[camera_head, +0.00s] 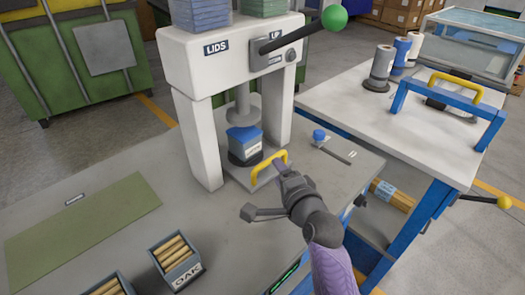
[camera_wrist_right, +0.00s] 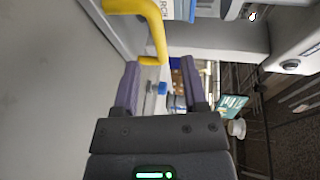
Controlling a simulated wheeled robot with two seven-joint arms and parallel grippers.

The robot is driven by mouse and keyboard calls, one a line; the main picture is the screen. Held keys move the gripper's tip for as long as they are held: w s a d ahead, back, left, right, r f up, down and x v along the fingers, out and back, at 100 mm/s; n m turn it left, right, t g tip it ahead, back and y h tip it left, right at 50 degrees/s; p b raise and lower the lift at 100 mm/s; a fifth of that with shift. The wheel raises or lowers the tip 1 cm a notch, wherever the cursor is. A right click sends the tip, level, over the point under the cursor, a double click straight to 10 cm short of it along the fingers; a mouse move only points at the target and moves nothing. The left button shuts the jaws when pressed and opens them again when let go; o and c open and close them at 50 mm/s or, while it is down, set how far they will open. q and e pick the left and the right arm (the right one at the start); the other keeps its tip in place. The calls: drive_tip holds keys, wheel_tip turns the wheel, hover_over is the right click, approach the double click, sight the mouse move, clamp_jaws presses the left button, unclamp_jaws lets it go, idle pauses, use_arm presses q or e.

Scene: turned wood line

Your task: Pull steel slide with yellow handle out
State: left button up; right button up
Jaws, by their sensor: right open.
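The yellow handle (camera_head: 268,166) stands at the front of the steel slide (camera_head: 236,174), which lies low between the white press's legs. A blue tin with a white label (camera_head: 244,146) sits in a dark round holder over the slide, under the press's ram. My right gripper (camera_head: 281,165) is close to the handle's right end. In the right wrist view, the yellow handle (camera_wrist_right: 157,32) reaches down to between the open fingertips (camera_wrist_right: 160,68). I cannot tell whether a finger touches it. My left gripper is not in view.
The white press (camera_head: 205,140) has a lever with a green knob (camera_head: 334,17). A blue-capped item (camera_head: 319,135) and a flat steel tool (camera_head: 336,152) lie to the right. Boxes of wooden dowels (camera_head: 176,262) and a green mat (camera_head: 85,225) are at the left.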

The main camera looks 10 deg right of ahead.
sight(268, 161)
drive_tip(key=b+x, duration=0.1)
drive_tip(key=x, duration=0.2)
drive_tip(key=b+x, duration=0.2)
drive_tip(key=x, duration=0.1)
drive_tip(key=shift+w+a+f, duration=0.1)
drive_tip(key=shift+w+f, duration=0.2)
drive_tip(key=shift+w+a, duration=0.1)
drive_tip(key=shift+w, duration=0.4)
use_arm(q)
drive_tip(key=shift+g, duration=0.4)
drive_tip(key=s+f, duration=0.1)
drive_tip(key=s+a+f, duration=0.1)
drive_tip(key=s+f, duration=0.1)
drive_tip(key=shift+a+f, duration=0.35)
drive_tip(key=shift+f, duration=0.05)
use_arm(e)
drive_tip(key=shift+r, duration=0.1)
clamp_jaws()
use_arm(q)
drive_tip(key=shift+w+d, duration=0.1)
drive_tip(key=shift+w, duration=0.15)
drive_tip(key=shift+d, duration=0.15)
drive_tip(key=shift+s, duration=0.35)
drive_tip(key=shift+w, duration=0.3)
